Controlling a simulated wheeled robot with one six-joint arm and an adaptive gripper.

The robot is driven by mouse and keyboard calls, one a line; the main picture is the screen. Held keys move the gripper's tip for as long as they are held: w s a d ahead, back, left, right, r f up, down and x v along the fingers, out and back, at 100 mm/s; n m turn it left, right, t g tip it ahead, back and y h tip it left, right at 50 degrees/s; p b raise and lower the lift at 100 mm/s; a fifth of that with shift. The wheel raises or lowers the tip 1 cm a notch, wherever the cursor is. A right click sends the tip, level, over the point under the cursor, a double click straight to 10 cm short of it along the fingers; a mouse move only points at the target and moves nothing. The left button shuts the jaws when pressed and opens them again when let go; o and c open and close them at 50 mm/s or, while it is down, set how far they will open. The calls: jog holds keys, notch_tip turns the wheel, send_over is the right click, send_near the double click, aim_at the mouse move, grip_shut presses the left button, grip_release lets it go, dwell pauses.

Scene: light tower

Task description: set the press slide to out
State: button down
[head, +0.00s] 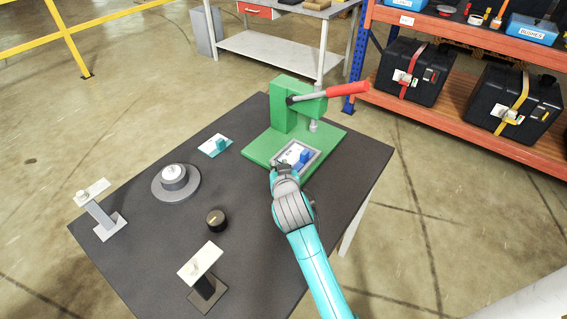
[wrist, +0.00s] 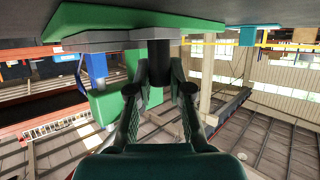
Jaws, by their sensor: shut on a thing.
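The green press (head: 286,105) with a red lever stands at the back of the dark table. Its slide (head: 312,157), a grey-framed plate with a white label and a blue block (head: 304,156), lies at the front of the green base. In the wrist view, which is upside down, the slide's grey plate (wrist: 105,40) and a dark upright knob (wrist: 154,60) on it show. My gripper (wrist: 159,88) is shut on this knob, its fingers on either side. In the head view my gripper (head: 278,170) covers the slide's near left corner and hides the knob.
On the table (head: 255,205) are a teal block on a card (head: 217,145), a round grey dial (head: 175,178), a black knob (head: 216,219) and two stands with white tops (head: 92,192) (head: 200,262). A shelf with black cases (head: 415,72) stands beyond the table.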

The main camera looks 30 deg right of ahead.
jog(key=shift+a, duration=0.25)
jog(key=c, duration=1.1)
grip_release()
jog(key=shift+s+a, duration=0.1)
jog(key=shift+o, duration=0.2)
jog(key=v, duration=1.2)
